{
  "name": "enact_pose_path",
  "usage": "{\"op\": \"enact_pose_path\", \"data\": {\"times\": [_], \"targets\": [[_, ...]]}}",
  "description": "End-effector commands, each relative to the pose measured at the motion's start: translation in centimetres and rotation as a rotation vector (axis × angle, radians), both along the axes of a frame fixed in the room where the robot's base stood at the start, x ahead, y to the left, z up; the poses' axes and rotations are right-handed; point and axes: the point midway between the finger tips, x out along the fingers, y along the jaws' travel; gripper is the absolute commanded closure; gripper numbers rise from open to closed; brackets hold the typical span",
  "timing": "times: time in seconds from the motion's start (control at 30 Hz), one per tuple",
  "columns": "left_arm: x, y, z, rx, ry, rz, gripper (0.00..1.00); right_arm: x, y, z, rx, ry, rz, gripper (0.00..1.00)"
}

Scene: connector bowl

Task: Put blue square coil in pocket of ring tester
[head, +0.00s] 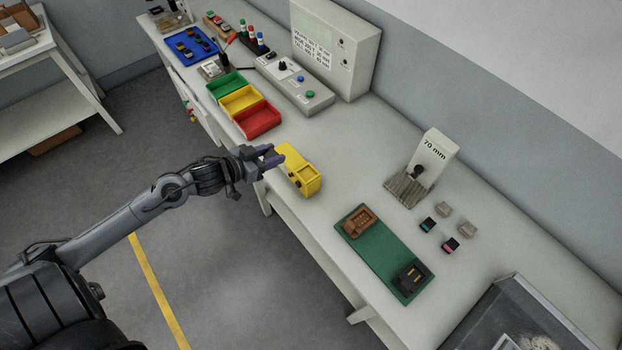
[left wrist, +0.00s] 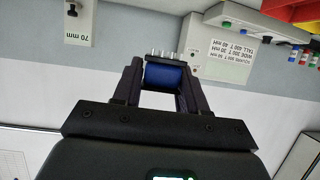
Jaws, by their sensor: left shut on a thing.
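The blue coil (left wrist: 166,76) is between the two fingers of my left gripper in the left wrist view, with a row of metal pins at its far end. My left gripper (head: 272,154) is shut on it, just left of a yellow box (head: 304,181) at the bench's front edge. In the head view the coil cannot be made out. The yellow box has a recess in its top and dark knobs on its front; it appears to be the ring tester. The coil is outside it. My right gripper is not in view.
Green, yellow and red bins (head: 257,119) stand behind and left of the yellow box. A button console (head: 296,83) and a grey panel box (head: 335,45) are at the back. Bench between is clear.

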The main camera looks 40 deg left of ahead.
Motion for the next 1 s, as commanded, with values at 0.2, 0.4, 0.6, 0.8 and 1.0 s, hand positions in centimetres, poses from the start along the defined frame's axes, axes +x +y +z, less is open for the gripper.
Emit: {"op": "enact_pose_path", "data": {"times": [0.2, 0.4, 0.6, 0.8, 1.0], "targets": [[-0.8, 0.8, 0.3, -0.001, -0.001, -0.054, 0.88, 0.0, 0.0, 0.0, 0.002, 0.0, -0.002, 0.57], [1.2, -0.5, -1.0, -0.003, -0.004, -0.061, 0.88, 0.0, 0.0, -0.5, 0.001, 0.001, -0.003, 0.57], [4.3, -2.8, -3.3, -0.004, -0.005, -0.059, 0.88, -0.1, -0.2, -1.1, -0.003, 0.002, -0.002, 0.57], [6.9, -4.8, -5.4, -0.003, -0.003, -0.058, 0.88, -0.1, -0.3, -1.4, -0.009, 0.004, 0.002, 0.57], [8.1, -5.7, -6.2, -0.001, -0.002, -0.061, 0.88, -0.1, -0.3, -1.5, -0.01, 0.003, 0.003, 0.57]]}}
